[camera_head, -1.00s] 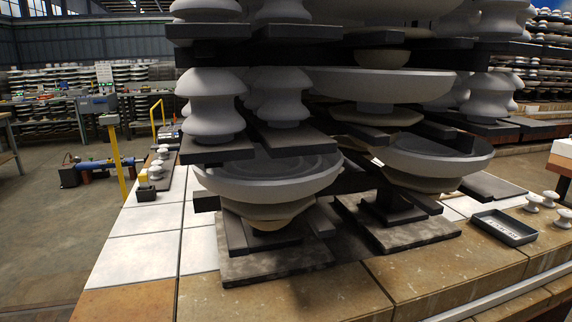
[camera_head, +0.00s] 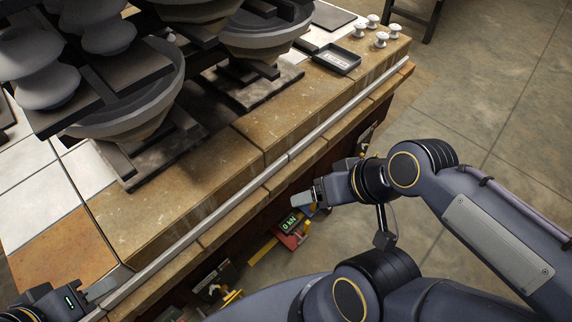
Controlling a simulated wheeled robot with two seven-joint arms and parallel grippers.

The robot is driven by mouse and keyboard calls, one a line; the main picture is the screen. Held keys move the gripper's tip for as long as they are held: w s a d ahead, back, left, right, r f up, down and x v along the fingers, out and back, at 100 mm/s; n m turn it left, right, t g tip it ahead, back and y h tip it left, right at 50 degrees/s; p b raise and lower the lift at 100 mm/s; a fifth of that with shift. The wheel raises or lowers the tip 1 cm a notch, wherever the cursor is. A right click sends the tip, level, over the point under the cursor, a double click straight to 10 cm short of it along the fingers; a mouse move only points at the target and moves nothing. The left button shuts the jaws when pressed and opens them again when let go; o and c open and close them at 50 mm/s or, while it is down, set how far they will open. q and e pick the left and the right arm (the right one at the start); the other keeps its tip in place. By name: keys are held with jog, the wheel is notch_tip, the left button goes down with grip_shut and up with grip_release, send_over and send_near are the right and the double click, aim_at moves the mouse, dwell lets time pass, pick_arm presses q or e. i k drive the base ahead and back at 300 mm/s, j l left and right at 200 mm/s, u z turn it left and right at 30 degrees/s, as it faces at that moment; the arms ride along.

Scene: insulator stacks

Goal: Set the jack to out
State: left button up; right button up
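A small device with a lit display reading "0 kN" (camera_head: 290,222) and a red part (camera_head: 291,240) sits low at the side of the kiln-like brick deck, below its front edge. A yellow bar lies beside it. I cannot tell which part is the jack's switch or how it is set. My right gripper (camera_head: 306,196) is just above and right of the display, apart from it as far as I can see. My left gripper (camera_head: 100,290) is at the bottom left, over the deck's front edge. The gap between the fingers is not clear on either gripper.
Stacked grey insulators and bowl-shaped setters (camera_head: 130,95) stand on the brick deck (camera_head: 150,220). A dark tray (camera_head: 337,58) and several white knobs (camera_head: 381,39) are at its far right. A dark unit with yellow parts (camera_head: 216,281) is low at the front.

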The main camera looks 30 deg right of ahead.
aim_at(284, 229)
jog(key=k+l+z, duration=0.1)
jog(key=z, duration=0.35)
jog(key=l+z, duration=0.4)
jog(key=k+j, duration=0.05)
jog(key=j, duration=0.05)
